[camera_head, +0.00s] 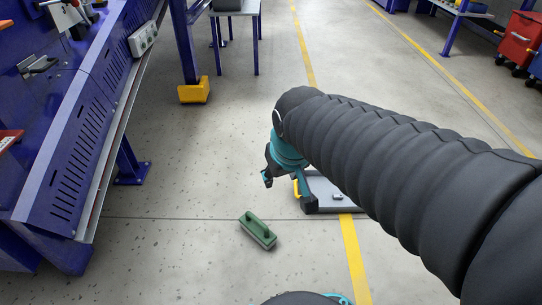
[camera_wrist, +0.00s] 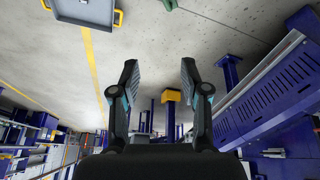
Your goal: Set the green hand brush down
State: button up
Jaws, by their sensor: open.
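The green hand brush (camera_head: 258,232) lies on the concrete floor in the head view, clear of the blue bench. Only a green bit of it (camera_wrist: 168,5) shows at the top edge of the wrist view. My gripper (camera_head: 288,192) is up and to the right of the brush in the head view and apart from it. Its two fingers (camera_wrist: 159,75) are spread wide in the wrist view, with nothing between them.
A grey tray with yellow handles (camera_head: 350,206) lies on the floor behind my gripper, partly hidden by my arm. A blue bench (camera_head: 65,190) runs along the left. A yellow post foot (camera_head: 194,92) stands further back. Floor around the brush is clear.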

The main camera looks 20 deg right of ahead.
jog(key=s+r, duration=0.1)
jog(key=s, duration=0.6)
jog(key=shift+a+r+m+t, duration=0.2)
jog(key=shift+r+m+t, duration=0.1)
jog(key=shift+m+t, duration=0.1)
jog(key=shift+s, duration=0.1)
